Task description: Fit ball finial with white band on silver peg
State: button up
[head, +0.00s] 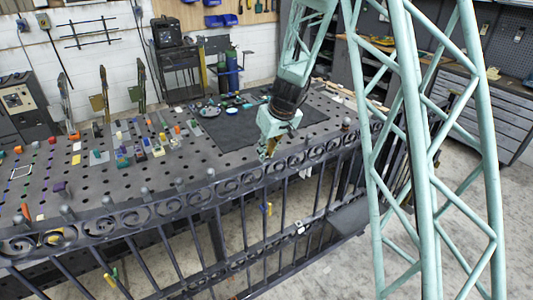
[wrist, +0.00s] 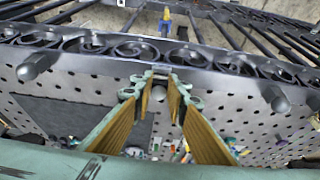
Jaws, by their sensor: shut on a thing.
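My gripper (head: 266,152) is at the top rail of the gate, near its middle in the head view. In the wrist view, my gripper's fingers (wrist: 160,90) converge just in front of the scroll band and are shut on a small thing. That thing is mostly hidden between the fingertips, so its ball shape and white band cannot be made out. Grey pegs stand along the rail; one peg (wrist: 278,98) is right of the fingers and another peg (wrist: 35,66) is far left in the wrist view. I cannot tell which peg is the silver one.
The dark gate (head: 150,218) with scrolls and vertical bars runs along the perforated table (head: 110,180). Many small coloured parts lie on the table at left. A dark mat (head: 235,125) lies behind my gripper. A blue-and-yellow clamp (head: 267,208) hangs on the bars.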

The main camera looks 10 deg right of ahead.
jog(key=shift+f+b, duration=0.25)
jog(key=shift+b, duration=0.05)
dwell(0.5)
jog(key=o, duration=1)
jog(key=shift+v, duration=6)
jog(key=shift+s, duration=0.1)
